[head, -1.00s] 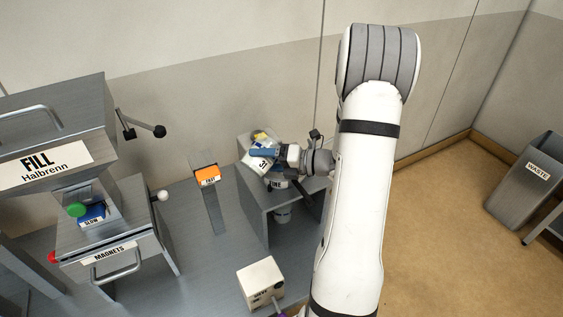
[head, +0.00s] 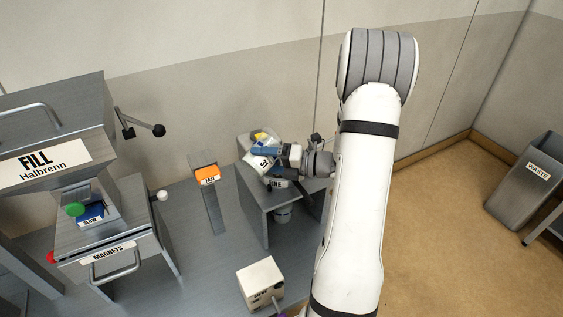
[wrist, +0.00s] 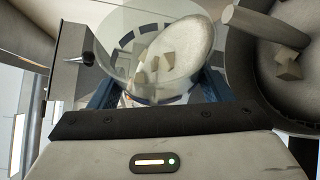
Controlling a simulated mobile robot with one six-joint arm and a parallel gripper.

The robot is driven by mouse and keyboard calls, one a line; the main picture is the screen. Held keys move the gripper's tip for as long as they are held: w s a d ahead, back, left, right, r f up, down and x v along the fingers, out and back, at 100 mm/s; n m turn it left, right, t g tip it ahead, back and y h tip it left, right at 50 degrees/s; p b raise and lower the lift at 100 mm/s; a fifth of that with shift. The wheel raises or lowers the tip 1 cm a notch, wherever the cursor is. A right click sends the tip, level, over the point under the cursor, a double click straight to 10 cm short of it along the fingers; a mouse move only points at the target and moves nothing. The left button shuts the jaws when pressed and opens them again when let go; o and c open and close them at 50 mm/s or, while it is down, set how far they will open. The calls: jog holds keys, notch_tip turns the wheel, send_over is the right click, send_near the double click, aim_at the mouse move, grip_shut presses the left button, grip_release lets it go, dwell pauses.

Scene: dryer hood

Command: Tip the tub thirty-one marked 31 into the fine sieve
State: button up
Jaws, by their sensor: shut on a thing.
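The tub thirty-one (head: 258,162) is clear with a white label marked 31. It is tilted over at the small grey stand, above the sieve marked FINE (head: 279,184). My gripper (head: 268,160) is shut on the tub, its blue fingers on either side. In the wrist view the tub (wrist: 118,40) holds pale material and several beige lumps inside. A round grey vessel, seemingly the sieve (wrist: 262,85), shows at the right with lumps in it. My gripper and the tub hide much of the sieve in the head view.
The grey stand (head: 250,205) carries the sieve, with a small vessel (head: 283,215) below. An orange FAST block (head: 207,175) stands to the left. The FILL machine (head: 55,165) is at far left. A cream box (head: 260,280) is in front. The WASTE bin (head: 525,180) is far right.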

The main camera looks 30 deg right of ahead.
aim_at(275, 144)
jog(key=shift+w+d+r+m+p, duration=0.1)
jog(key=shift+d+m+p, duration=0.1)
jog(key=shift+m+p, duration=0.1)
jog(key=shift+w+d+r+m+y+p, duration=0.25)
jog(key=shift+d+m+p, duration=0.25)
jog(key=shift+p, duration=0.55)
jog(key=shift+w+d+r+m+t+y+p, duration=0.15)
jog(key=shift+r+m+t+y+p, duration=0.2)
jog(key=shift+p, duration=0.35)
jog(key=shift+s+d+r+m+t+y+p, duration=0.1)
jog(key=shift+m+p, duration=0.35)
jog(key=shift+p, duration=0.25)
jog(key=shift+w+d+r+m+t+y+p, duration=0.15)
jog(key=shift+r+m+t+y+p, duration=0.2)
jog(key=shift+p, duration=0.35)
jog(key=shift+w+d+r+m+t, duration=0.1)
jog(key=shift+d+r+m+t, duration=0.2)
jog(key=shift+m, duration=0.5)
jog(key=shift+w+d+r+m+t, duration=0.1)
jog(key=shift+d+m+t, duration=0.25)
jog(key=shift+m, duration=0.4)
dwell(1.0)
